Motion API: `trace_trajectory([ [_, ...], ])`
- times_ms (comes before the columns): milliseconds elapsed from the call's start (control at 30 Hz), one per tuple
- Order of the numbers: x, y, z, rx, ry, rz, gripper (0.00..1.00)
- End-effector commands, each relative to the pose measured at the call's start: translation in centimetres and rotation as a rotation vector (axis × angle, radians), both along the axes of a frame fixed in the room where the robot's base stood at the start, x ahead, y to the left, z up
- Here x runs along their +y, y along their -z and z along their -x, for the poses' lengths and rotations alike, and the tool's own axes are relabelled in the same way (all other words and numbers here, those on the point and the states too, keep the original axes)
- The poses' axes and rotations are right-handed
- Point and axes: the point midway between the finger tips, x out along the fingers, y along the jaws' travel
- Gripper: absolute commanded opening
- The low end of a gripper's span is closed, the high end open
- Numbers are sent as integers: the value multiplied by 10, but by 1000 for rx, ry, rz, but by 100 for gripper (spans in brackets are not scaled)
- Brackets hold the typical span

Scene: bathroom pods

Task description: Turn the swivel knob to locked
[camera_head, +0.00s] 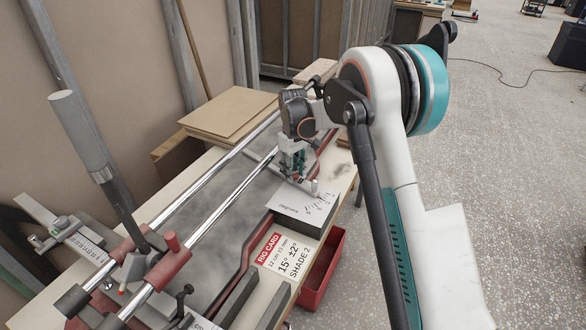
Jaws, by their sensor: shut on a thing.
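My gripper (291,166) points down at the far end of the rail rig. It is shut on a small part just above a pale plate with an angle scale (303,203). That part seems to be the swivel knob, but the fingers hide nearly all of it, so its turn position and any locked mark cannot be read. A small pinkish tip (315,187) shows just right of the fingers. The scale plate lies on a dark block.
Two chrome rails (225,195) run along the bench to a red carriage (168,262) with an upright grey-handled lever (80,135). A rig card (285,257) lies in front. A red bin (322,270) sits below the bench edge. Brown boards (228,113) lie behind.

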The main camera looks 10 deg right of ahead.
Motion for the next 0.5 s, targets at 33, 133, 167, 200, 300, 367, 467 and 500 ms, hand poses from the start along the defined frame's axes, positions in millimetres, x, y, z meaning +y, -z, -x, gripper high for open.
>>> trace_trajectory([
  [33,0,-1,0,-1,44,1,8],
  [133,0,-1,0,-1,139,1,8],
  [167,-1,-1,0,-1,167,1,8],
  [200,-1,-1,0,-1,205,1,8],
  [300,-1,-1,0,-1,300,1,8],
  [367,-1,-1,0,-1,357,1,8],
  [467,-1,-1,0,-1,452,1,8],
  [500,-1,-1,0,-1,490,1,8],
])
